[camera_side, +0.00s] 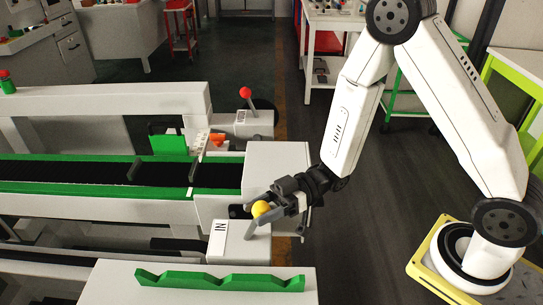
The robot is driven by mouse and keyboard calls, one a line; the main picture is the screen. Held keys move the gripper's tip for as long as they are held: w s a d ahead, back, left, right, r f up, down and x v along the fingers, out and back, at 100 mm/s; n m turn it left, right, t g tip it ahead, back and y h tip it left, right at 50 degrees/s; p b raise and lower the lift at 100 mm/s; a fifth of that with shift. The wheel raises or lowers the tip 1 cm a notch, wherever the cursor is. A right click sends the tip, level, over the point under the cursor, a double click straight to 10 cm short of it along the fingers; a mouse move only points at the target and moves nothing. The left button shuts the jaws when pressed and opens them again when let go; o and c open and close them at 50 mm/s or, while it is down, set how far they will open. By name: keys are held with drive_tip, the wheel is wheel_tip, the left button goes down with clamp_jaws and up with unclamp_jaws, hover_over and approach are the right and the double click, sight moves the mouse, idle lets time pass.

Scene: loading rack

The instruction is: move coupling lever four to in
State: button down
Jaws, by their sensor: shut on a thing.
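A lever with a yellow ball knob (260,209) stands on a white block labelled "IN" (222,245) at the front right corner of the rack. My gripper (268,206) is at the knob and shut on the lever, coming from the right. The lever's shaft (250,230) shows below the knob and tilts. The fingers partly hide the lever's upper part. A second lever with a red ball knob (245,92) stands on a similar labelled block (240,117) farther back. I cannot tell the lever numbers.
The white rack (275,165) carries a dark conveyor with green edges (90,192). A green notched strip (215,282) lies in front of the lever.

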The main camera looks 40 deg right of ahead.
drive_tip(key=shift+a, duration=0.1)
drive_tip(key=shift+w+a+r+m+g+h, duration=0.2)
drive_tip(key=shift+w+a+m+h, duration=0.25)
drive_tip(key=shift+w+a+h, duration=0.2)
drive_tip(key=shift+w+a+r+m+g+h, duration=0.2)
drive_tip(key=shift+w+a+m+h, duration=0.3)
drive_tip(key=shift+h, duration=0.25)
drive_tip(key=shift+w+a+f+m+g+h, duration=0.2)
drive_tip(key=shift+w+a+m+g+h, duration=0.2)
drive_tip(key=shift+w+a+h, duration=0.3)
drive_tip(key=shift+w+a+f+m+g+h, duration=0.15)
drive_tip(key=shift+w+a+m+g+h, duration=0.35)
drive_tip(key=shift+h, duration=0.3)
drive_tip(key=shift+w, duration=0.1)
drive_tip(key=shift+c, duration=0.7)
unclamp_jaws()
drive_tip(key=shift+d, duration=0.1)
drive_tip(key=v, duration=0.7)
drive_tip(key=shift+d+r, duration=0.2)
drive_tip(key=shift+d, duration=0.1)
